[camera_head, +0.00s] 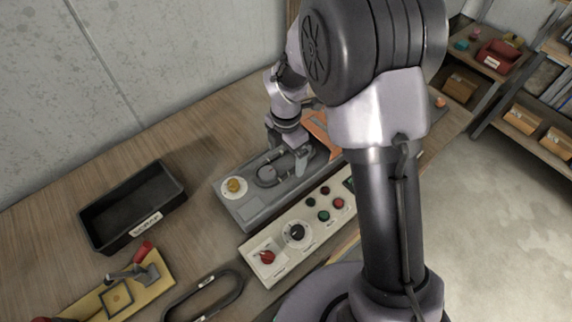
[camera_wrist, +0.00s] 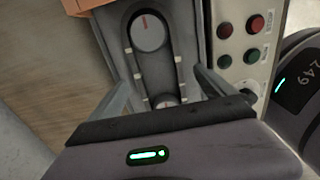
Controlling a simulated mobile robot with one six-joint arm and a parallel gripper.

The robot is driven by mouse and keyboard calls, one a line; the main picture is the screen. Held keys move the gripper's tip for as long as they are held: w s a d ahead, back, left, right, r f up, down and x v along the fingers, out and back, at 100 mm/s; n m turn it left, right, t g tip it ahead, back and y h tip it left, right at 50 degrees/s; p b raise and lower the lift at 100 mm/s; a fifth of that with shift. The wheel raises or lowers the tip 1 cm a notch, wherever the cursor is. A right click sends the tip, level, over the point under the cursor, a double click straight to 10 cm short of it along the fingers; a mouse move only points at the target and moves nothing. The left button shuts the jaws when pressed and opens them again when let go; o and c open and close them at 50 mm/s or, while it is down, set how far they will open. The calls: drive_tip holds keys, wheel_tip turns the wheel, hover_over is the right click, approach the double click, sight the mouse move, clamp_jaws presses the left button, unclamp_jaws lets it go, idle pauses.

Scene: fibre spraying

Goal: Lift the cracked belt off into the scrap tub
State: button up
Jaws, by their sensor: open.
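The dark belt (camera_head: 259,176) runs as a long loop around two pulleys on the grey drive unit (camera_head: 245,207). In the wrist view the belt (camera_wrist: 173,52) passes around a grey pulley with a red mark (camera_wrist: 148,33) and a smaller pulley (camera_wrist: 165,101). No crack can be made out. My gripper (camera_head: 299,158) is over the unit. In the wrist view its open fingers (camera_wrist: 163,82) stand on either side of the belt, with nothing held; contact cannot be told. A black, empty-looking tub (camera_head: 136,233) with a white label stands left of the unit.
A control panel (camera_head: 270,243) with knobs and buttons lies along the unit's front. Another dark belt loop (camera_head: 240,287) lies on the table in front. A yellow fixture (camera_head: 155,288) with a red-handled clamp is at lower left. Bare table lies between tub and unit.

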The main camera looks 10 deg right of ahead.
drive_tip(key=shift+f, duration=0.8)
drive_tip(key=shift+r, duration=0.15)
drive_tip(key=c, duration=1.5)
